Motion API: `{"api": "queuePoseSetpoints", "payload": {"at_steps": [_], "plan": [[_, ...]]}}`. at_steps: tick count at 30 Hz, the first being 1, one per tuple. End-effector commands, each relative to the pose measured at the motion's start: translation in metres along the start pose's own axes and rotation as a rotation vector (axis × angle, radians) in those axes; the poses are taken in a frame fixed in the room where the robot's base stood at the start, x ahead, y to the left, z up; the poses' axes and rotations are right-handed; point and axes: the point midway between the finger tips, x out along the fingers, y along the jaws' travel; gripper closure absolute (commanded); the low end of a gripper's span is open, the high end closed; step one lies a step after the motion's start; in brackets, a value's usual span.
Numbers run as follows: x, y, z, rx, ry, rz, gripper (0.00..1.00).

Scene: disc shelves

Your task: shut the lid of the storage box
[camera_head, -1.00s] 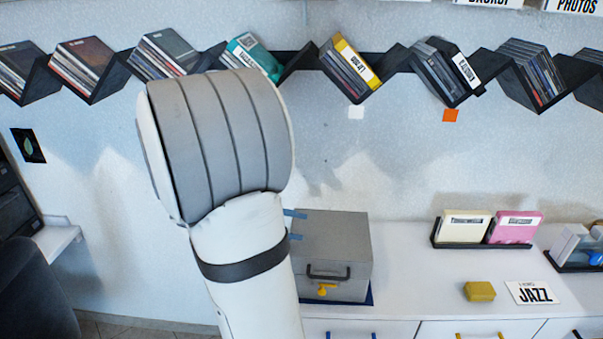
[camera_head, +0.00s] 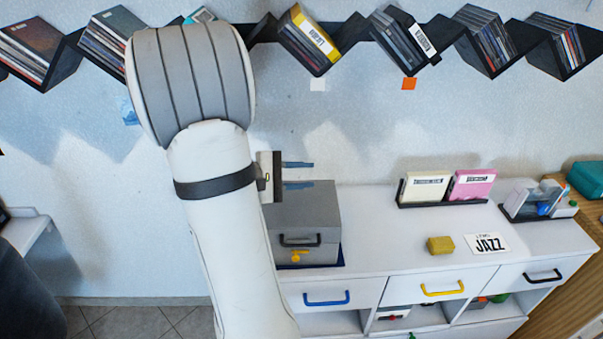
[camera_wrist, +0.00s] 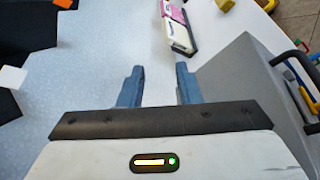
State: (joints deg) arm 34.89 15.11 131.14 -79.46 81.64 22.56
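The grey storage box (camera_head: 322,243) stands on a blue mat at the left of the white counter. Its lid (camera_head: 305,208) looks down flat, with no gap that I can make out. A black handle (camera_head: 300,240) and a yellow latch (camera_head: 298,256) are on its front. My gripper (camera_head: 300,174) is just above and behind the box's back edge, pointing right. In the wrist view its blue fingers (camera_wrist: 158,82) are apart with nothing between them, and the box (camera_wrist: 240,80) is close on the right.
A holder with a cream and a pink case (camera_head: 445,188) stands at the back of the counter. A yellow block (camera_head: 440,245) and a JAZZ card (camera_head: 488,244) lie in front. Zigzag disc shelves (camera_head: 350,30) hang above.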

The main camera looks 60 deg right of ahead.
Motion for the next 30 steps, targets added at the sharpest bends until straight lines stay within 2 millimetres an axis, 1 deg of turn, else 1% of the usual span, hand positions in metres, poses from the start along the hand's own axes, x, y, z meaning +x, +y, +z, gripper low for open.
{"api": "queuePoseSetpoints", "payload": {"at_steps": [5,15,17,30], "plan": [[0.0000,-0.0003,-0.0002,0.000,0.000,0.000,0.69],[-0.0002,-0.0002,-0.0002,0.000,0.000,-0.001,0.96],[-0.0002,-0.0002,-0.0002,0.000,0.000,-0.001,1.00],[-0.0003,-0.0002,-0.0002,0.000,0.000,-0.001,1.00]]}}
